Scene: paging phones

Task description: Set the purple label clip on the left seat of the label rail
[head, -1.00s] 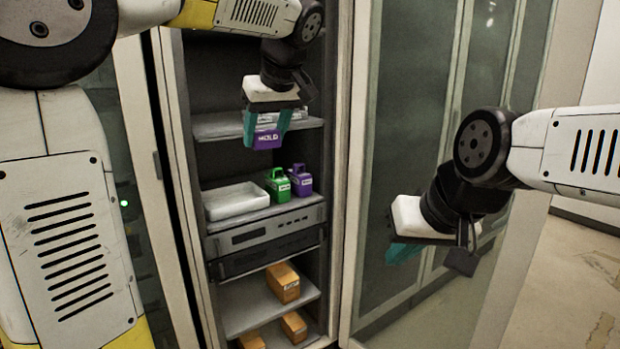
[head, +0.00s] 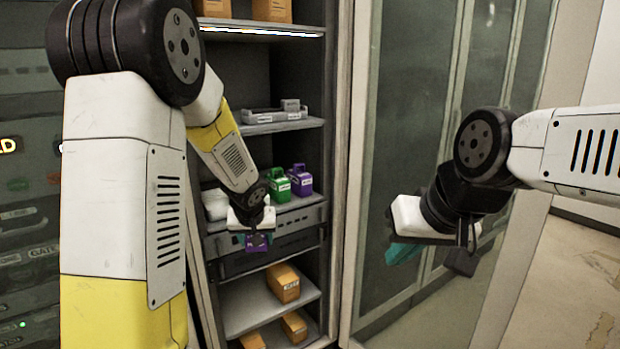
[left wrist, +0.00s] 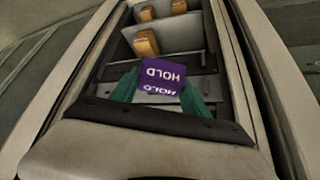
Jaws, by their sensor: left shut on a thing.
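My left gripper (head: 256,243) is shut on the purple label clip (head: 262,242), in front of the grey panel units and below the shelf with the white tray. In the left wrist view, the purple clip (left wrist: 163,73) shows the word HOLD between my two teal fingers (left wrist: 160,92). A grey piece with a raised block, which may be the label rail (head: 272,116), sits on the shelf above; its seats are too small to make out. My right gripper (head: 405,252) hangs at the right, away from the shelves; I cannot tell its opening.
A green block (head: 278,188) and a purple block (head: 301,181) stand beside the partly hidden white tray (head: 214,204). Orange boxes (head: 284,284) sit on lower shelves and the top shelf. The cabinet's side frame (head: 340,180) and glass door (head: 415,130) bound the right.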

